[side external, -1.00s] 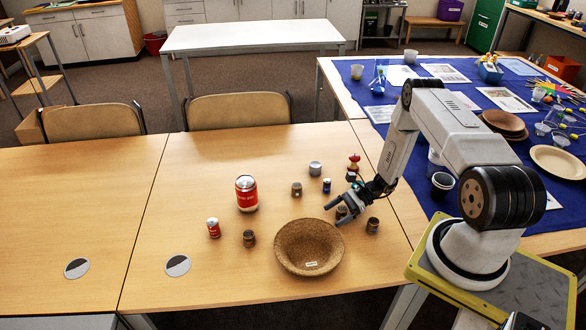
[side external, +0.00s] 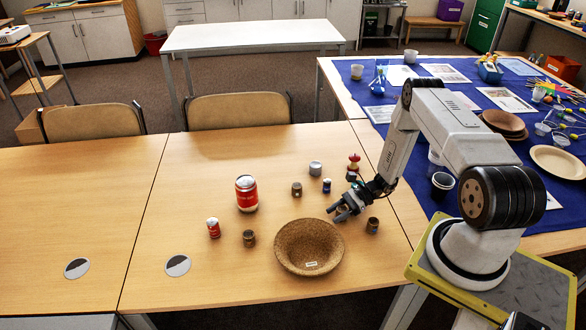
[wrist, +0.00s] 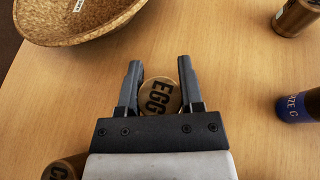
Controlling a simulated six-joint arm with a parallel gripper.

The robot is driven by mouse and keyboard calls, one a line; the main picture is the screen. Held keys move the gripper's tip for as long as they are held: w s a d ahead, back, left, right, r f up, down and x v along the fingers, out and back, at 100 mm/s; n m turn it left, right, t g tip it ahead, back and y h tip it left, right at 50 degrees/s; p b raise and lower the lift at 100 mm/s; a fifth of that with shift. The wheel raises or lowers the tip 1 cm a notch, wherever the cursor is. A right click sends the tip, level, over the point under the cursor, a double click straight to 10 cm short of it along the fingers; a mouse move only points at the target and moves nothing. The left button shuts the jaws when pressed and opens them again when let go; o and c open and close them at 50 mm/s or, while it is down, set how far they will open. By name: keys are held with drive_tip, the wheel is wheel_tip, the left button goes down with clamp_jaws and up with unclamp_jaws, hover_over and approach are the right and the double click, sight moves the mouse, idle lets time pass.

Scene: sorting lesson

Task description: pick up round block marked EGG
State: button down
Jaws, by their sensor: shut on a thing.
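The round block marked EGG (wrist: 158,97) sits between the two fingers of my gripper (wrist: 158,80) in the wrist view. Its brown-gold top with the black letters EGG faces the camera. My gripper is shut on it, with a finger at each side. In the side external view my gripper (side external: 342,208) is low over the table, just right of the woven bowl, and mostly hides the block. I cannot tell whether the block touches the table.
The woven bowl (side external: 309,264) stands close by on the left. A brown block (side external: 372,225) is close on the right. A blue block (side external: 327,185), a red-and-white can (side external: 246,193), a small red can (side external: 213,228) and other small blocks stand around.

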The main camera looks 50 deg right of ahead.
drive_tip(key=shift+r, duration=0.1)
wheel_tip(320, 180, up, 10)
idle(0.7)
idle(0.7)
